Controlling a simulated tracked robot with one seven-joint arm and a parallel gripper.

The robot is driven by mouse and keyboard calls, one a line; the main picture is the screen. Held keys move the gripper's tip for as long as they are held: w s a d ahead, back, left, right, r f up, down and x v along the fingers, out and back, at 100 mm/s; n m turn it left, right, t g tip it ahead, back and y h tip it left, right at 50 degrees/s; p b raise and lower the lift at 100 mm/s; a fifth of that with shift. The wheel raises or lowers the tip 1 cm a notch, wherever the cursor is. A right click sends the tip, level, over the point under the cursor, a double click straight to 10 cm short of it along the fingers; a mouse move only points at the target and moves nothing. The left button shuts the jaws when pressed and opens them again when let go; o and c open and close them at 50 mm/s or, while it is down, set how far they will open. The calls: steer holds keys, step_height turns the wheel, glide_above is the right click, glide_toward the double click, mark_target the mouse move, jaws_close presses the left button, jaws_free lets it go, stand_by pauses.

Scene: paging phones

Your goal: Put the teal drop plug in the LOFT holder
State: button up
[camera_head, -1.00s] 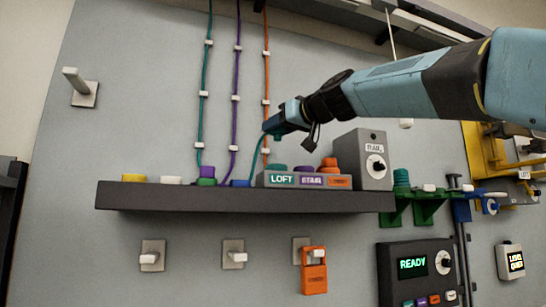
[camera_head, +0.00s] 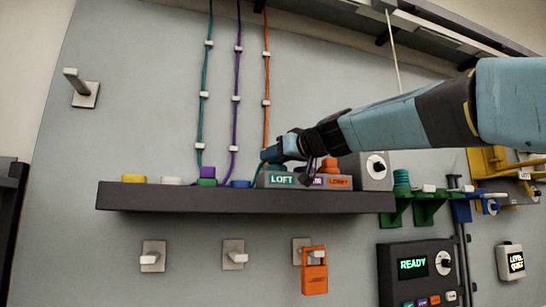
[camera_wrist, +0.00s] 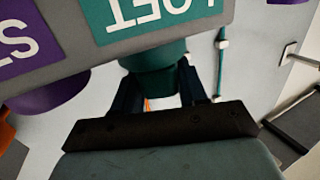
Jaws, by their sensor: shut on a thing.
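The grey LOFT holder (camera_head: 262,182) stands on the shelf, with a teal label reading LOFT (camera_head: 282,180). My gripper (camera_head: 270,156) is just above its teal socket, tilted down from the right. In the wrist view, LOFT appears upside down (camera_wrist: 150,12). There, my gripper (camera_wrist: 158,92) has its dark fingers either side of the teal drop plug (camera_wrist: 150,84) and is shut on it. The plug lines up with the wider teal socket (camera_wrist: 155,54) and seems to meet it. How deep it sits is hidden.
Purple (camera_wrist: 50,95) and orange sockets (camera_head: 329,168) are close beside the teal one. A grey dial box (camera_head: 374,172) stands to their right. Teal, purple and orange cords run up the wall. Yellow, white, purple-green and blue pieces sit on the shelf (camera_head: 160,197) to the left.

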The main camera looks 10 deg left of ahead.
steer(key=shift+f, duration=0.2)
steer(key=o, duration=1.1)
steer(key=shift+r, duration=0.2)
steer(key=shift+s+d, duration=0.1)
steer(key=shift+d, duration=0.1)
steer(key=v, duration=1.1)
steer(key=shift+s+d, duration=0.2)
